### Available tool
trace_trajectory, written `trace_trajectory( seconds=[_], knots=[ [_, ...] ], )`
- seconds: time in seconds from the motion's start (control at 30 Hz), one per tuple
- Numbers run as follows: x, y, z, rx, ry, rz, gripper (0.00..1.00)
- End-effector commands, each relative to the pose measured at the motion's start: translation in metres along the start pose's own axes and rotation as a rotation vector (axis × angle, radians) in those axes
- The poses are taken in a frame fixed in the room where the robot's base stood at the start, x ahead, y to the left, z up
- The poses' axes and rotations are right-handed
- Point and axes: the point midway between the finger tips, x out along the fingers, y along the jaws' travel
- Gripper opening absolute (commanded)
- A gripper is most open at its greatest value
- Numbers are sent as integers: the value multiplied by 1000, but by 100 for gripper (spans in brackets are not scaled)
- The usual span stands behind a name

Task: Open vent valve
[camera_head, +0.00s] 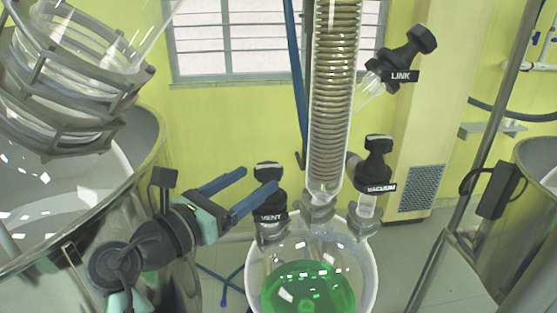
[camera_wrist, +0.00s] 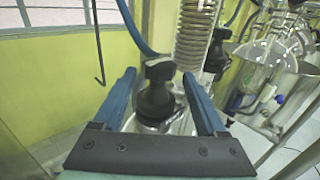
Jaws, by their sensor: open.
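The vent valve (camera_head: 269,195) is a black knob with a white VENT label, on the left neck of a glass flask (camera_head: 366,262). My gripper (camera_head: 259,186) is open, with two blue fingers coming in from the left at knob height. In the wrist view, the vent valve (camera_wrist: 158,90) stands upright between the two blue fingers (camera_wrist: 163,92). The fingers appear apart from the knob; whether either touches it is hard to tell. In the head view the near finger reaches the valve's left edge.
The vacuum valve (camera_head: 376,165) and link valve (camera_head: 402,65) stand to the right. Green liquid (camera_head: 308,288) fills the flask's lower part. A large steel vessel (camera_head: 150,140) is at left, and a metal pole (camera_head: 497,115) at right.

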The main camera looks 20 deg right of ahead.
Motion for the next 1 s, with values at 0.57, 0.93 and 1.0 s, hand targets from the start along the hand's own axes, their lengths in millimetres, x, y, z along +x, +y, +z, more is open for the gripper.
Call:
trace_trajectory(
  seconds=[0.57,0.93,1.0],
  knots=[
    [83,0,0,4,0,2,74],
    [84,0,0,4,0,2,56],
    [84,0,0,4,0,2,44]
  ],
)
